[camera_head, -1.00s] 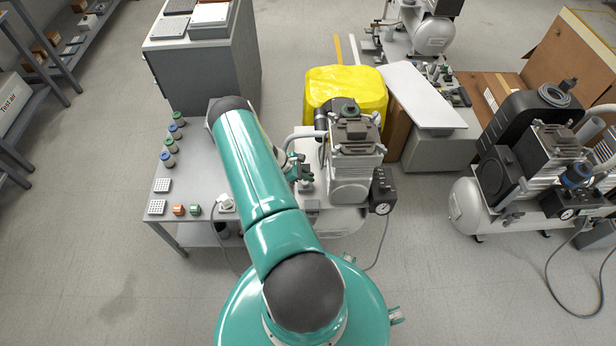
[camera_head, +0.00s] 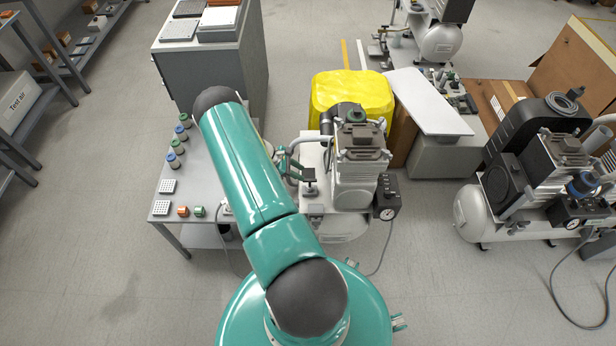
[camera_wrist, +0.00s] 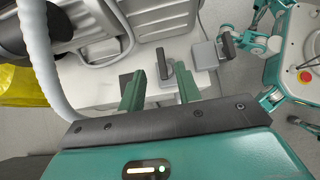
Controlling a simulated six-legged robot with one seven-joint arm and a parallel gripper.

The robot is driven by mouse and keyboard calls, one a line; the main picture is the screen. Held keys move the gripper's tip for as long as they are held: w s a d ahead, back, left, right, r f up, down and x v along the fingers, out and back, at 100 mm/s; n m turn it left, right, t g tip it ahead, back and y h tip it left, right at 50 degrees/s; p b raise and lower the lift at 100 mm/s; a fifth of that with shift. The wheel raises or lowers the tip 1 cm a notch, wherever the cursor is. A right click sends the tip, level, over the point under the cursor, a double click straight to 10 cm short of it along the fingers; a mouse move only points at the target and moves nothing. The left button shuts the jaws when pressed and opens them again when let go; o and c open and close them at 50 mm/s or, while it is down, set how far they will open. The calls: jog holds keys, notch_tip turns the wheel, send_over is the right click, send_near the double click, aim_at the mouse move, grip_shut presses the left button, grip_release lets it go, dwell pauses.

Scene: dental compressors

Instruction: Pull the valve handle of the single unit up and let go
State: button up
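The single unit (camera_head: 355,170) is a grey compressor on a white tank, just right of my arm in the head view. My gripper (camera_wrist: 160,88) is open, with one green finger on each side of the lever. I cannot tell whether either finger touches it. In the head view my gripper (camera_head: 293,166) is small and partly hidden behind my arm, and the lever is not clear there.
A pale curved hose (camera_wrist: 38,60) runs at the left. A yellow-covered box (camera_head: 350,92) stands behind the unit. A table (camera_head: 200,232) with small parts is at the left.

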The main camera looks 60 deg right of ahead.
jog(key=v, duration=0.6)
dwell(0.4)
jog(key=w+a+r+m+t, duration=0.15)
jog(key=w+a+r, duration=0.3)
jog(key=r, duration=0.45)
jog(key=w+a+r+m+t, duration=0.15)
jog(key=w+a+r, duration=0.3)
jog(key=r, duration=0.45)
jog(key=w+a+r+t, duration=0.3)
jog(key=a+r, duration=0.8)
jog(key=r, duration=0.4)
jog(key=s+a+r+m+t+y, duration=0.2)
jog(key=s+a+r+t, duration=0.3)
jog(key=a+r, duration=0.8)
jog(key=s+a+r+t+y, duration=0.2)
jog(key=s+a+r, duration=0.1)
jog(key=s+a, duration=0.8)
jog(key=shift+a+t, duration=0.3)
jog(key=shift+a, duration=0.15)
jog(key=shift+r, duration=0.1)
